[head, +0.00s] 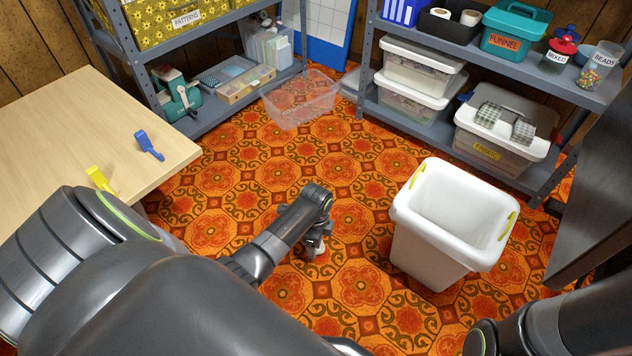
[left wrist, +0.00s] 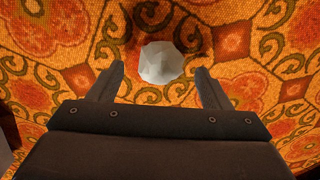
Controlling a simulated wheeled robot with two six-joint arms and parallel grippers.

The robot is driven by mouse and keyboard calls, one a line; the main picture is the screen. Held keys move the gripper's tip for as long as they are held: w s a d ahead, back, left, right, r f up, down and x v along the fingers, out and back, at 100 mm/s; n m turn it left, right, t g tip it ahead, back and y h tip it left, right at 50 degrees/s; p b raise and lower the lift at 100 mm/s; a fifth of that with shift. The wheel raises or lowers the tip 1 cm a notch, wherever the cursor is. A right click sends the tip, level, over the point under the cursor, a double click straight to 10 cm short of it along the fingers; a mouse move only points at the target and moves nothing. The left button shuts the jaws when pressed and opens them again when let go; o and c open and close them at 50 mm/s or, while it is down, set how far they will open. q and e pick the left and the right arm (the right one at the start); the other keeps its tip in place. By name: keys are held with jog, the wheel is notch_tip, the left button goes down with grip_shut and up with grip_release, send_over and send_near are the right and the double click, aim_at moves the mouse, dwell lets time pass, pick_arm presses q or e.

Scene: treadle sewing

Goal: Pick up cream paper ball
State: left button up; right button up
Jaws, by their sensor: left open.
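The cream paper ball (left wrist: 161,62) lies on the patterned orange carpet in the left wrist view. It is crumpled and roughly round. My left gripper (left wrist: 160,74) is open, with one fingertip on each side of the ball in that picture and a gap on both sides. I cannot tell how high the fingertips are above the carpet. My right gripper is not in view; only part of that arm shows at the lower right.
A white bin (head: 425,245) with yellow handles stands open to the right of my left gripper. A clear tub (head: 300,100) sits on the carpet behind. A wooden table (head: 75,135) with blue and yellow clips is at left. Loaded grey shelves line the back. Carpet between is clear.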

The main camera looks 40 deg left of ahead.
pick_arm(q)
jog(key=shift+f+b, duration=0.9)
jog(key=shift+f, duration=0.3)
jog(key=shift+c, duration=0.2)
jog(key=c, duration=1)
jog(key=shift+c, duration=0.2)
